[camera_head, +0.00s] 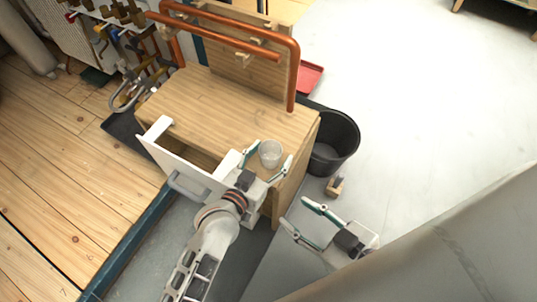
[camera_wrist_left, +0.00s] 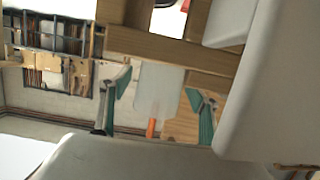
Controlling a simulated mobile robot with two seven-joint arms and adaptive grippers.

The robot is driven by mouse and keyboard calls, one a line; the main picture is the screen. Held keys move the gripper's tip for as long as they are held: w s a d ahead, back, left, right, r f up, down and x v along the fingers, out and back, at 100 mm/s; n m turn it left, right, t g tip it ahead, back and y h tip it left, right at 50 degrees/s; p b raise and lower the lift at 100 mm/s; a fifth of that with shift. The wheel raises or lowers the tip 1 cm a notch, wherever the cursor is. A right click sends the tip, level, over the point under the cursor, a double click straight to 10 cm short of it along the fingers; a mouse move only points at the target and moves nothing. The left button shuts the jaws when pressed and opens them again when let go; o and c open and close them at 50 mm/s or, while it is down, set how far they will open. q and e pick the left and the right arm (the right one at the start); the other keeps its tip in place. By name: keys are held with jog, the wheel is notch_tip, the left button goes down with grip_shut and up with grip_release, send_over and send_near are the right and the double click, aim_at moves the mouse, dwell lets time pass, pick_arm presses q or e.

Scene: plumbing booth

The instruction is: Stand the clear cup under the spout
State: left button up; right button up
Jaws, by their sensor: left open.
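The clear cup (camera_head: 270,153) stands on the wooden cabinet top (camera_head: 215,105), near its front right corner. My left gripper (camera_head: 266,163) is open, with its green-tipped fingers on either side of the cup. In the left wrist view a pale translucent shape, apparently the cup (camera_wrist_left: 158,90), shows between the two fingers (camera_wrist_left: 160,112). A copper pipe (camera_head: 293,75) runs above the back of the cabinet and bends down at the right; its lower end looks like the spout. The cup is in front of that end, not under it. My right gripper (camera_head: 311,224) is open and empty over the floor at the right.
A drawer with a white front (camera_head: 180,165) stands pulled out of the cabinet, left of my left gripper. A black bucket (camera_head: 335,140) and a small wooden block (camera_head: 335,186) are on the floor at the right. A red tray (camera_head: 311,75) lies behind. Valves (camera_head: 120,30) hang at upper left.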

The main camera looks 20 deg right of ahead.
pick_arm(q)
jog(key=c, duration=1.3)
jog(key=shift+w+r+p, duration=0.1)
jog(key=shift+r+p, duration=0.55)
jog(key=shift+r, duration=0.3)
jog(key=shift+r+p, duration=0.4)
jog(key=shift+r, duration=0.05)
pick_arm(e)
jog(key=shift+t, duration=0.3)
jog(key=r, duration=0.1)
jog(key=w+r, duration=0.1)
jog(key=r, duration=0.2)
jog(key=shift+w, duration=0.35)
pick_arm(q)
jog(key=shift+f, duration=0.1)
pick_arm(e)
jog(key=shift+f, duration=0.1)
